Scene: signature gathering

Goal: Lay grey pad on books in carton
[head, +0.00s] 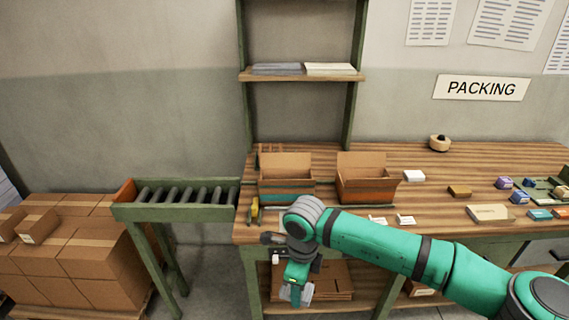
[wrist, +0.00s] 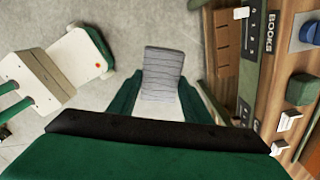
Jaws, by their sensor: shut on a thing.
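My gripper (head: 297,280) hangs in front of the packing bench, below the bench top, pointing down. It is shut on a grey pad (wrist: 163,72), a flat piece with thin lines across it, seen between the green fingers in the wrist view. In the head view only a pale edge of the pad (head: 284,293) shows. Two open cartons stand on the bench above and behind the gripper: one with a teal band (head: 285,185) and one with an orange band (head: 367,188). Their contents are hidden by the walls and flaps.
A shelf (head: 300,77) over the bench holds a grey stack (head: 277,69) and a pale stack (head: 330,69). A roller conveyor (head: 185,195) adjoins the bench at left, beside stacked boxes (head: 80,255). Small packets lie right of the cartons. Flat cardboard (head: 335,280) lies under the bench.

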